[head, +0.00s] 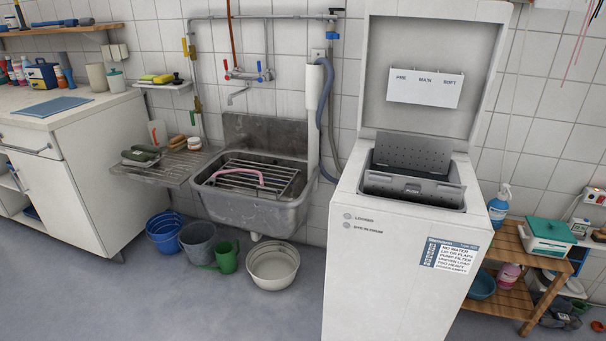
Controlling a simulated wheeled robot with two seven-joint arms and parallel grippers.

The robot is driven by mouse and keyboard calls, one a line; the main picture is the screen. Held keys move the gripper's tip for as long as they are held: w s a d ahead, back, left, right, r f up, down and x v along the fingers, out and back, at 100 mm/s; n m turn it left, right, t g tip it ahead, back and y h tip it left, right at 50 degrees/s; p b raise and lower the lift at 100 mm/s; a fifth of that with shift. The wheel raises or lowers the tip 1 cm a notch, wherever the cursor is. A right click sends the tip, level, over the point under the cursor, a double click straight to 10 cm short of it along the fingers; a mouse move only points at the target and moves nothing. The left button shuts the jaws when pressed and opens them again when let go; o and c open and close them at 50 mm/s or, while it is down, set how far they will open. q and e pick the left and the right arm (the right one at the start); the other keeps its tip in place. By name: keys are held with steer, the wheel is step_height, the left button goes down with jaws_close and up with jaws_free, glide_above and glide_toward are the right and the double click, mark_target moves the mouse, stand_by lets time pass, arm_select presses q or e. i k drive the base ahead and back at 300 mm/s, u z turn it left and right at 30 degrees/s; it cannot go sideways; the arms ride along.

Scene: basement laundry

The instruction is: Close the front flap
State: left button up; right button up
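The white top-loading washer (395,265) stands right of centre with its lid (425,50) raised upright at the back. In its top opening is a grey perforated rear flap (412,153), standing up at the back. In front of it is the grey front flap (398,187), marked "PUSH", along the front side of the opening. Its exact tilt is hard to tell. The two flaps are apart, not joined. The inside of the drum is mostly hidden. Neither of my grippers is in view.
A metal sink (250,208) with a rack stands left of the washer. Buckets (273,266) and a green watering can (226,257) sit on the floor below. A wooden shelf (510,245) with a spray bottle (499,207) is close on the right. Floor left of the washer's front is clear.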

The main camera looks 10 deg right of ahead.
mark_target(438, 194)
steer(key=u, duration=0.45)
steer(key=i, duration=1)
steer(key=z, duration=1.8)
